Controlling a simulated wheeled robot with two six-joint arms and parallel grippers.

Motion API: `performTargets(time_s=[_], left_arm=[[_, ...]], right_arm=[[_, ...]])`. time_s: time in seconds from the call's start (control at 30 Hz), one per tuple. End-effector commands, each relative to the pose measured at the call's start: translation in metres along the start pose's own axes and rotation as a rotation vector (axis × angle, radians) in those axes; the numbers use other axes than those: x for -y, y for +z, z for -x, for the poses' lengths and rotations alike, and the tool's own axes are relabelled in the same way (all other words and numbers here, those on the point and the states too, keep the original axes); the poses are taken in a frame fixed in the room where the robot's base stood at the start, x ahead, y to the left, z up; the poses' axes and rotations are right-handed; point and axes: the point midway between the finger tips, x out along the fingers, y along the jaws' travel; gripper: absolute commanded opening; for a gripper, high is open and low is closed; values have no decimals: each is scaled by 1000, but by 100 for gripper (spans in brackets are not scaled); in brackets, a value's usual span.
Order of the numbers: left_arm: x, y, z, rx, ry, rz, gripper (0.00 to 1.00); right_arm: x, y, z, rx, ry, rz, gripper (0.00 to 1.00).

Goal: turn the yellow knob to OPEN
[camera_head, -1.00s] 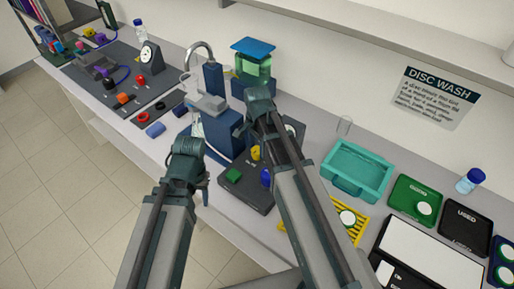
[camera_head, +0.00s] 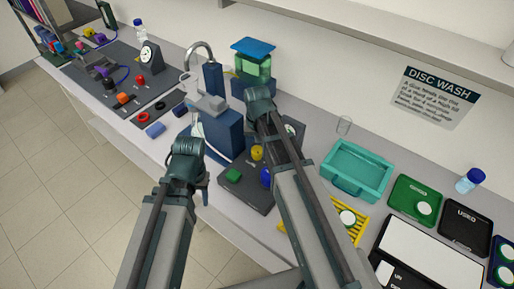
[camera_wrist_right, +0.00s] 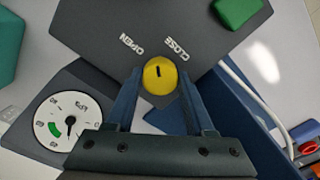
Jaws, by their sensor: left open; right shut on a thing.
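The yellow knob (camera_wrist_right: 159,77) is between the two fingers of my right gripper (camera_wrist_right: 159,86), which is shut on it. The knob's short black mark points up in the right wrist view, between the printed words OPEN on the left and CLOSE on the right. In the head view the knob (camera_head: 257,153) shows on the dark panel (camera_head: 257,195), beside my right arm. My right fingertips are hidden there. My left gripper (camera_head: 204,192) is open and empty, in front of the blue block-shaped unit, apart from the knob.
A green button (camera_head: 233,175) and a blue knob (camera_head: 266,177) are on the same panel. A dial gauge (camera_wrist_right: 67,122) stands close to my right gripper. The blue unit (camera_head: 222,133) is left of the panel. A teal tray (camera_head: 357,170) lies to the right.

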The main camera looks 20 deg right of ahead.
Motion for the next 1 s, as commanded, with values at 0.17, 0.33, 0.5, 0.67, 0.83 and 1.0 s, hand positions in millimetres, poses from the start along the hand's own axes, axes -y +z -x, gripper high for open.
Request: performTargets(time_s=[0.17, 0.33, 0.5, 0.67, 0.83, 1.0], left_arm=[[0, 0, 0, 0, 0, 0, 50], [0, 0, 0, 0, 0, 0, 50], [0, 0, 0, 0, 0, 0, 50], [0, 0, 0, 0, 0, 0, 50], [0, 0, 0, 0, 0, 0, 50], [0, 0, 0, 0, 0, 0, 50]], right_arm=[[0, 0, 0, 0, 0, 166, 0], [0, 0, 0, 0, 0, 322, 0], [0, 0, 0, 0, 0, 461, 0], [0, 0, 0, 0, 0, 567, 0], [0, 0, 0, 0, 0, 649, 0], [0, 0, 0, 0, 0, 699, 0]])
